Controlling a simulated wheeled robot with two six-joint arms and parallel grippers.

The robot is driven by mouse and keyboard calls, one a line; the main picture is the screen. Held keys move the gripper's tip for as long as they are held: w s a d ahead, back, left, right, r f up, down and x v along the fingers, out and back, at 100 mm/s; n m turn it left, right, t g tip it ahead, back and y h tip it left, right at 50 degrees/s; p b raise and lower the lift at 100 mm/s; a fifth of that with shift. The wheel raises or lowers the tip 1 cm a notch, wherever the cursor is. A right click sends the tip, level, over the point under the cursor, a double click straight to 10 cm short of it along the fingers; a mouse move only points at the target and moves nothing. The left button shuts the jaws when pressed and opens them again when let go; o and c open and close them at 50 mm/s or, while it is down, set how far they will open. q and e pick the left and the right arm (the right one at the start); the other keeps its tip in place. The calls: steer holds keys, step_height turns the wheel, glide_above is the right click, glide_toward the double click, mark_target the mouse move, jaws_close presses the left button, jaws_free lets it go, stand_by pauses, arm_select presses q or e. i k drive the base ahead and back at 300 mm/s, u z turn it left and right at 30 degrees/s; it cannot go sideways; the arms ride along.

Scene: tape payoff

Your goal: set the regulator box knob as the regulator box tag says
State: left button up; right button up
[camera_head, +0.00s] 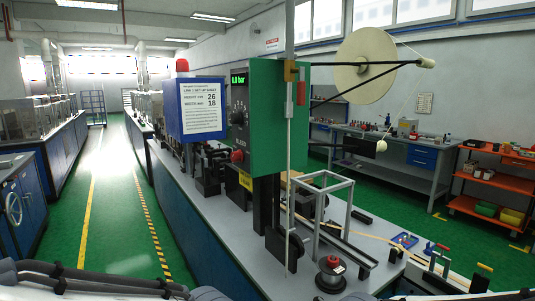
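A tall green box (278,118), which I take to be the regulator box, stands above the long bench. Its left-facing panel carries a green lit display (239,79) that reads about 0.0 bar; the first digit is unclear. Below it is a round black knob (238,118), seen at a slant, so its pointer setting is not legible. A red knob (237,156) sits lower down. A small yellow tag (246,181) is below the box; its text is too small to read. Neither gripper shows; only parts of my arms are along the bottom edge.
A blue-framed set-up sheet (200,106), showing 26 and 18, hangs left of the box. A cream reel (365,66) is on the right. An open metal frame (323,205) and a dark spool (331,274) stand on the bench (222,222). The green aisle floor (118,215) is clear.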

mark_target(236, 118)
steer(key=k, duration=1.3)
steer(key=u, duration=0.6)
steer(key=i, duration=0.5)
steer(key=u, duration=0.65)
steer(key=i, duration=0.65)
steer(key=z, duration=0.65)
steer(key=i, duration=0.75)
steer(key=z, duration=0.9)
